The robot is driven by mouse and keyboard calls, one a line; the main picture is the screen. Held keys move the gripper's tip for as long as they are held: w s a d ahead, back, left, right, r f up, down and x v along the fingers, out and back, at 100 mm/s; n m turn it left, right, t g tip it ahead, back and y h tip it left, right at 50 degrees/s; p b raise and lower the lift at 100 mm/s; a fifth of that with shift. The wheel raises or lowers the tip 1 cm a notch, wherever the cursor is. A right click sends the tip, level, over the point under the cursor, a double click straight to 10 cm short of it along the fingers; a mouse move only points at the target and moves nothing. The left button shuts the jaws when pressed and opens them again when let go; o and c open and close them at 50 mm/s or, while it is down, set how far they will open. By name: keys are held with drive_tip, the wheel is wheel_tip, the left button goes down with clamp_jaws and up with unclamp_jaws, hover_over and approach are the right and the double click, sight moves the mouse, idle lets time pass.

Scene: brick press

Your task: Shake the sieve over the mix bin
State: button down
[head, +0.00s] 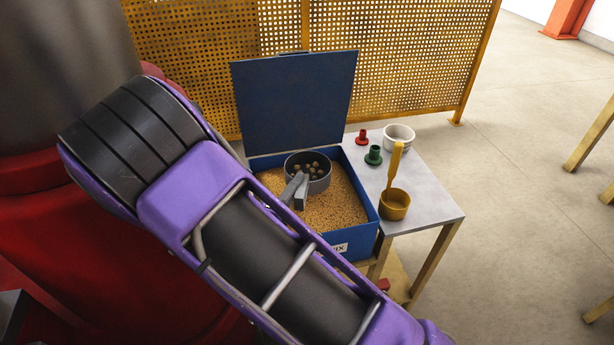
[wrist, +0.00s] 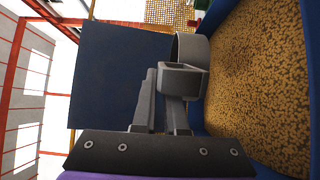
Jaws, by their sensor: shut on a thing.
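The sieve (head: 319,184) is a round grey pan with several brown lumps in it. It is over the blue mix bin (head: 352,236), which holds yellow-brown grain (head: 337,207). My gripper (head: 300,189) is at the sieve's near left side, shut on its handle. In the wrist view my gripper's two grey fingers (wrist: 166,100) close at the sieve's grey block-like handle (wrist: 183,79), with the curved sieve wall (wrist: 190,47) behind. The grain also shows in the wrist view (wrist: 255,80). I cannot tell the gap between sieve and grain.
The bin's blue lid (head: 295,100) stands open behind it. On the grey table (head: 432,205) to the right are a yellow scoop (head: 394,204), a white bowl (head: 399,137), a green knobbed piece (head: 373,156) and a red one (head: 362,137). A yellow perforated fence (head: 420,60) stands behind.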

drive_tip(key=shift+r, duration=0.15)
drive_tip(key=shift+r, duration=2.4)
